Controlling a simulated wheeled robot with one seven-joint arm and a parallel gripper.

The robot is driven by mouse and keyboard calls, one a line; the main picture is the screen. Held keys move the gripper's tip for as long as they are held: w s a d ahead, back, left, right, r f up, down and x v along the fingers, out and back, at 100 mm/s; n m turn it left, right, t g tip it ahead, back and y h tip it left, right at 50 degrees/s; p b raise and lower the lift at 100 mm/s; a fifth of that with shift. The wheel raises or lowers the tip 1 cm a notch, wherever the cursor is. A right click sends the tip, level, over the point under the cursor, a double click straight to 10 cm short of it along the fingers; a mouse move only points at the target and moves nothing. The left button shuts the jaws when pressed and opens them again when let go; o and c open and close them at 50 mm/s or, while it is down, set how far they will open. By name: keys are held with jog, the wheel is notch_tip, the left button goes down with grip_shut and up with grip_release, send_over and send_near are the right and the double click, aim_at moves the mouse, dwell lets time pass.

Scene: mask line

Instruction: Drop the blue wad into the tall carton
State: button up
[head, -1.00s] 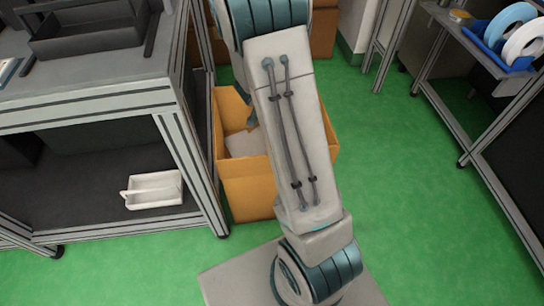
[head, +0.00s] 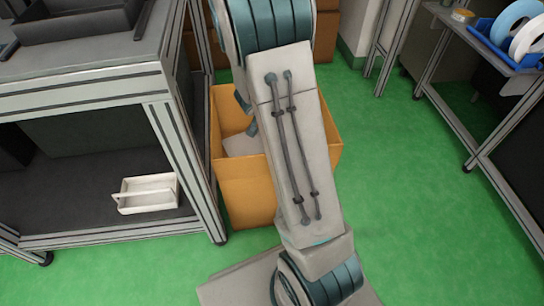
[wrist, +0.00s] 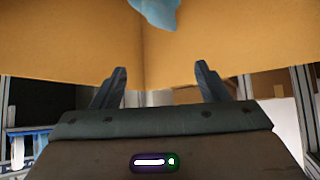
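The tall carton (head: 246,192) is orange, open at the top, and stands on the floor. My arm covers its right part in the head view. The carton's walls (wrist: 215,40) fill the upper part of the wrist view. My gripper (wrist: 160,80) is open, with its two fingers wide apart and nothing between them. The light blue wad (wrist: 157,11) shows at the top edge of the wrist view, partly cut off, beyond the fingers and clear of them, against the carton walls. I cannot tell whether it is falling or resting. It is hidden in the head view.
A metal-framed workbench (head: 92,74) stands close to the carton's left, with a white tray (head: 147,193) on its lower shelf. A rack at the right holds a blue bin (head: 497,45) with rolls. The green floor between carton and rack is clear.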

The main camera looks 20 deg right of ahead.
jog(key=p+v, duration=0.8)
jog(key=v, duration=0.5)
jog(key=shift+s+a+r+p, duration=0.2)
jog(key=shift+a+r+p, duration=0.05)
jog(key=shift+p, duration=0.05)
